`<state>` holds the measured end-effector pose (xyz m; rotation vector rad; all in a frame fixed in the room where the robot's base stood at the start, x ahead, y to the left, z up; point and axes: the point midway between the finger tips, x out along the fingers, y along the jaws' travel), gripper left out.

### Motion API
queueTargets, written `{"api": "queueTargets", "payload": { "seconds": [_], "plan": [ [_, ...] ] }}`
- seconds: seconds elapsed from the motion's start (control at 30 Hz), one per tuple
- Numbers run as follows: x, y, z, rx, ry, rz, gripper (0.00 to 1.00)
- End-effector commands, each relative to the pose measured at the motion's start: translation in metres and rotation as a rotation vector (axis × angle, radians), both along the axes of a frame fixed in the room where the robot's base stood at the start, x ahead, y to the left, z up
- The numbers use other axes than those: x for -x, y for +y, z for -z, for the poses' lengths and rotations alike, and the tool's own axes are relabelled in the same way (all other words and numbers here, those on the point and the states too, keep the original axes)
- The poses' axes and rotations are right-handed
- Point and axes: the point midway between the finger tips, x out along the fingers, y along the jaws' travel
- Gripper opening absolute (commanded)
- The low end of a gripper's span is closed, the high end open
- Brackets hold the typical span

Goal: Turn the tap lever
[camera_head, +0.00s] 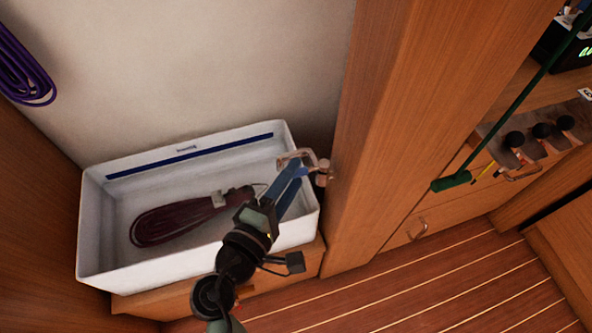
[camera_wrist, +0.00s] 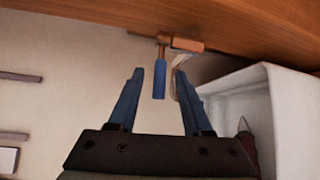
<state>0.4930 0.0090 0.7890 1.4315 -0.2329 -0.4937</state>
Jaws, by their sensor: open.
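The tap (camera_head: 320,170) is copper-coloured and sits on the wooden post to the right of the white bin, with its spout towards the bin. In the wrist view its body (camera_wrist: 186,44) is against the wood, and its blue lever (camera_wrist: 159,80) points towards me. My gripper (camera_head: 299,168) is open, its blue fingers reaching over the bin's right end up to the tap. In the wrist view the lever shows between my gripper's fingertips (camera_wrist: 158,74). I cannot tell whether either finger touches it. My fingers partly hide the lever in the head view.
The white bin (camera_head: 93,225) under my arm holds a dark red coiled line (camera_head: 165,222). A purple coil (camera_head: 25,65) hangs at the upper left. The wooden post (camera_head: 385,110) stands close right of the tap. A green-ended pole (camera_head: 452,181) is farther right.

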Motion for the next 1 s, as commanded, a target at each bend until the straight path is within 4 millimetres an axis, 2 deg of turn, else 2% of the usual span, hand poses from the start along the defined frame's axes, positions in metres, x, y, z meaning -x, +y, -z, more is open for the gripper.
{"api": "queueTargets", "payload": {
  "seconds": [0.2, 0.47, 0.5, 0.77, 1.0],
  "plan": [
    [-0.016, -0.008, 0.003, -0.001, 0.001, -0.001, 0.49],
    [-0.017, -0.009, 0.003, -0.001, 0.001, -0.001, 0.49],
    [-0.017, -0.009, 0.003, -0.001, 0.001, -0.001, 0.48],
    [-0.017, -0.008, 0.003, -0.001, 0.001, -0.001, 0.01],
    [-0.017, -0.008, 0.003, -0.001, 0.001, -0.001, 0.00]
  ]
}}
